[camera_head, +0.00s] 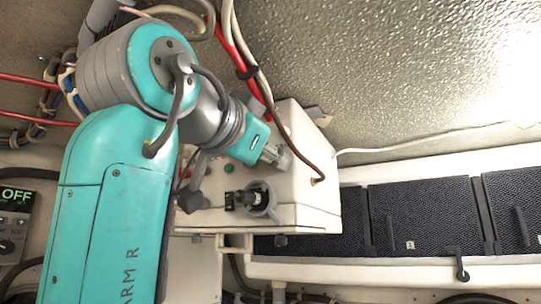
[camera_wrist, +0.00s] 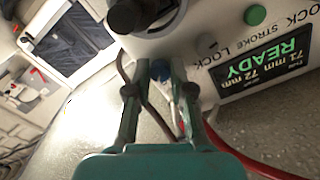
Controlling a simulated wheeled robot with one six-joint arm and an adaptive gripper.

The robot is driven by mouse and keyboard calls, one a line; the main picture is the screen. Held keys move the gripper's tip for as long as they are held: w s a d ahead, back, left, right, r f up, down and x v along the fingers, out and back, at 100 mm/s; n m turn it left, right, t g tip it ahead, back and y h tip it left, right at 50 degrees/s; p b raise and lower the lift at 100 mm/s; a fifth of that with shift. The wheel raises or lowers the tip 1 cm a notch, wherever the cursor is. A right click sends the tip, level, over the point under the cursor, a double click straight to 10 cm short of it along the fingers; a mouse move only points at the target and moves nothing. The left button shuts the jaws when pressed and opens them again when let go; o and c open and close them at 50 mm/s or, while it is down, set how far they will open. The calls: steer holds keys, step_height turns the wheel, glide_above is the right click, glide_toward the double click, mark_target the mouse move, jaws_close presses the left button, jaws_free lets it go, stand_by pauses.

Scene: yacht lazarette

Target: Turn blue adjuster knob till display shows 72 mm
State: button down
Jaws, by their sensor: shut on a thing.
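The blue adjuster knob (camera_wrist: 160,69) shows between my fingers in the wrist view, on the face of a white housing (camera_wrist: 210,85). My gripper (camera_wrist: 161,82) is shut on it, with a finger on each side. In the head view my gripper (camera_head: 276,158) is at the upper part of the same white housing (camera_head: 318,190), and I cannot make out the knob there. The display (camera_wrist: 262,66) appears rotated in the wrist view. It shows "71 mm", "72 mm" and "READY" in green; its small labels are too blurred to tell which value is which.
A black cylindrical part in a grey ring (camera_head: 258,199) sticks out below my gripper. A green button (camera_head: 228,168) is on the housing's face. A dark cable (camera_head: 294,150) and a red hose (camera_head: 240,50) run close to my gripper. Dark panels (camera_head: 415,215) line the right.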

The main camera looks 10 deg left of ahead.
steer(key=c, duration=1)
jaws_free()
steer(key=v, duration=1.2)
